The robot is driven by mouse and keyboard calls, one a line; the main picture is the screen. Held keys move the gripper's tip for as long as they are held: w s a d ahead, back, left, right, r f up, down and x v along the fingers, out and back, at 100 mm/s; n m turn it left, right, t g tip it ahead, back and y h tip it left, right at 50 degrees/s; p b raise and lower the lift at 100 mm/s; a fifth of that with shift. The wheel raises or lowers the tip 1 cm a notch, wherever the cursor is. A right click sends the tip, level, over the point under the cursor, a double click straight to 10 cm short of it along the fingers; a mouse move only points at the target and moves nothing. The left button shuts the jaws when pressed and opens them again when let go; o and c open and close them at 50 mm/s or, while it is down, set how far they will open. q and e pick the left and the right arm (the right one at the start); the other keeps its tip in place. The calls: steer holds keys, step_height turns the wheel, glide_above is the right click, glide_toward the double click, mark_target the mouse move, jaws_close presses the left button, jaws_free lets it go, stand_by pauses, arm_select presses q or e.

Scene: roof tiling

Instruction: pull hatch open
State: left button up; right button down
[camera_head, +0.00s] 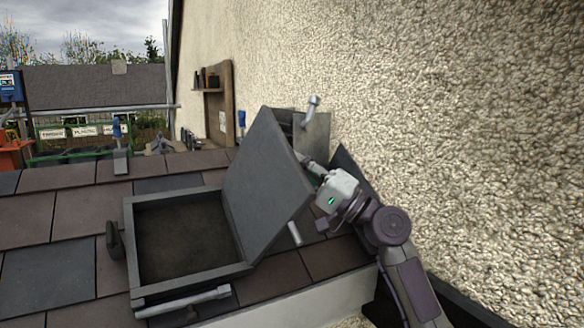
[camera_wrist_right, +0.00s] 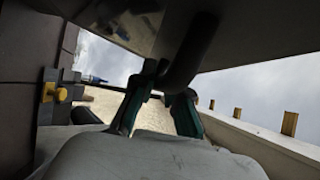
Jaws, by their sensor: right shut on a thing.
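The hatch is a dark grey box frame (camera_head: 128,240) set in the roof, with its opening showing a dark inside. Its grey lid (camera_head: 262,175) stands raised along the frame's right side, leaning to the right. My right gripper (camera_head: 312,168) is at the lid's far right side, partly hidden by its edge. In the right wrist view, the teal fingers (camera_wrist_right: 160,108) are shut on a dark curved handle (camera_wrist_right: 190,55) below a dark panel. The handle is hidden in the head view. My left gripper is not in view.
Brown and grey roof tiles (camera_head: 75,215) surround the hatch. A rough plaster wall (camera_head: 450,120) rises close on the right, behind my right arm. A grey bar (camera_head: 183,302) lies along the hatch's front edge. A blue-handled tool (camera_head: 119,155) stands farther up the roof.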

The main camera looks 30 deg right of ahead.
steer(key=shift+a+f, duration=0.1)
steer(key=shift+a, duration=0.05)
steer(key=c, duration=1.2)
jaws_free()
steer(key=v, duration=1.2)
